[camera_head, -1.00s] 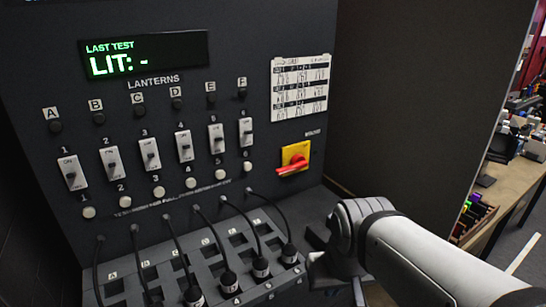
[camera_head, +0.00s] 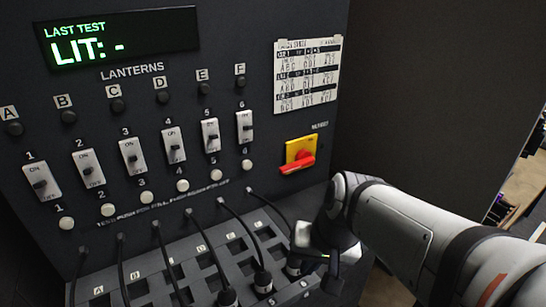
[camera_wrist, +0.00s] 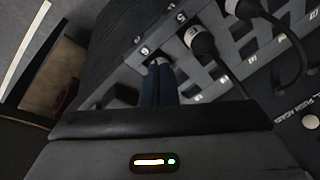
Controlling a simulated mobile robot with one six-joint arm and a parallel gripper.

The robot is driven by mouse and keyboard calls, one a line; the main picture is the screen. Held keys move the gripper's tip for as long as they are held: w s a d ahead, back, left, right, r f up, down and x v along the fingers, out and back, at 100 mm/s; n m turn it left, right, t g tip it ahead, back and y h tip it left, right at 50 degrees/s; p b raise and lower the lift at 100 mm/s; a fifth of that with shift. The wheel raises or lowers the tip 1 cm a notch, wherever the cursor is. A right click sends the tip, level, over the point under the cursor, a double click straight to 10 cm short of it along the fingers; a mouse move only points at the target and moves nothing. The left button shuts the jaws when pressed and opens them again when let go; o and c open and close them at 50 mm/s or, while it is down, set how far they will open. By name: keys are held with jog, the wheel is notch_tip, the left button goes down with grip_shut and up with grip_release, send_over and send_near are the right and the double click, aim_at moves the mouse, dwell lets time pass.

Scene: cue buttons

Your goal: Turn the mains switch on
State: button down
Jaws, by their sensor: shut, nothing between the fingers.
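The mains switch is a red rotary handle (camera_head: 298,165) on a yellow plate (camera_head: 301,149), at the right of the dark panel in the head view. Its red handle lies roughly level, tilted slightly. My gripper (camera_head: 330,278) is below and a little right of the switch, pointing down near the socket shelf, apart from the switch. In the wrist view my gripper's fingers (camera_wrist: 158,85) are together with nothing between them, over the end of the socket block. The switch is not seen in the wrist view.
Lantern switches (camera_head: 131,155) run in a row with round buttons (camera_head: 146,197) below. Black cables plug into the socket block (camera_head: 190,270) under the panel. A printed card (camera_head: 307,75) hangs above the mains switch. The display (camera_head: 120,40) reads "LIT: -". A plain dark wall (camera_head: 430,100) stands at right.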

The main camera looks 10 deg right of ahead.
aim_at(296, 163)
jog(key=w+a+m+t+y, duration=0.3)
jog(key=w+a+m+y, duration=0.4)
jog(key=m, duration=0.6)
jog(key=w+d+f+m+t+h+b, duration=0.1)
jog(key=w+d+m+t+h, duration=0.45)
jog(key=w+d+m, duration=0.9)
jog(key=shift+m+t+y, duration=0.65)
jog(key=shift+t+y, duration=0.3)
jog(key=w+a+f+p, duration=0.1)
jog(key=a, duration=0.1)
jog(key=w+a+f+p, duration=0.1)
jog(key=w, duration=0.1)
jog(key=w+a+f, duration=0.1)
jog(key=w+a, duration=0.1)
jog(key=shift+w+a+f+p, duration=0.25)
jog(key=shift+a+p, duration=0.05)
jog(key=shift+p, duration=0.1)
jog(key=r, duration=0.1)
jog(key=r+p, duration=0.2)
jog(key=shift+w+r, duration=0.25)
jog(key=shift+r, duration=0.15)
